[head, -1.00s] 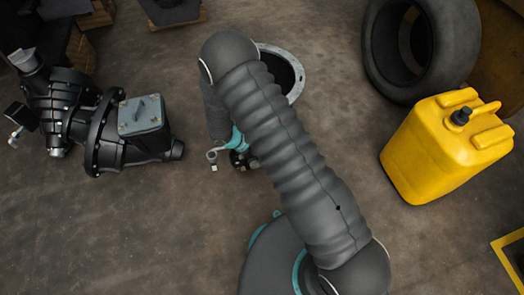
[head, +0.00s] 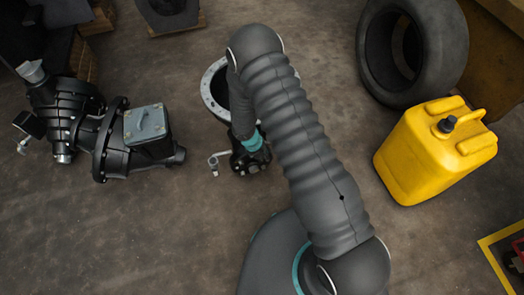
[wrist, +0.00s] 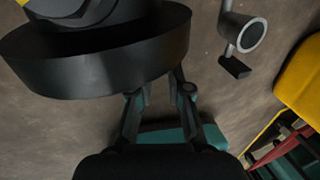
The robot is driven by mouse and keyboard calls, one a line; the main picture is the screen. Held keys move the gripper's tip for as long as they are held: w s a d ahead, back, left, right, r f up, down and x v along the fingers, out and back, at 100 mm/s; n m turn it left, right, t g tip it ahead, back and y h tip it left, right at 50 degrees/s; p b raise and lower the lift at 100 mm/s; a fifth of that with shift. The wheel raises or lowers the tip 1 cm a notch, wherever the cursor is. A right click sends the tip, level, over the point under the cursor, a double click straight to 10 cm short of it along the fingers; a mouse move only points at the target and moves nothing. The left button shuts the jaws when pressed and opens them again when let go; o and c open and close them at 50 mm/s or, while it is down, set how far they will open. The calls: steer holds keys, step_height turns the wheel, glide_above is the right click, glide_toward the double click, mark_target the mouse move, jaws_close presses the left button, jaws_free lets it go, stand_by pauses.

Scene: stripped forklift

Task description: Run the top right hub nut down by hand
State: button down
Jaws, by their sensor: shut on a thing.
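In the head view my gripper (head: 250,158) is a small dark shape below the end of my arm, beside a grey flanged ring (head: 212,90). The nut cannot be made out there.
A small grey fitting (head: 217,160) lies left of the gripper. A black gearbox-like unit (head: 105,135) lies further left. A yellow jerrycan (head: 430,155) and a large tyre (head: 385,50) stand at right.

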steer(key=shift+r+y+p, duration=0.2)
steer(key=shift+y+p, duration=0.3)
steer(key=shift+p, duration=0.05)
steer(key=shift+s+a+f, duration=0.1)
steer(key=shift+a+f, duration=0.15)
steer(key=shift+f, duration=0.05)
steer(key=c, duration=0.9)
jaws_free()
steer(key=shift+a, duration=0.15)
steer(key=v, duration=1.2)
steer(key=shift+d, duration=0.4)
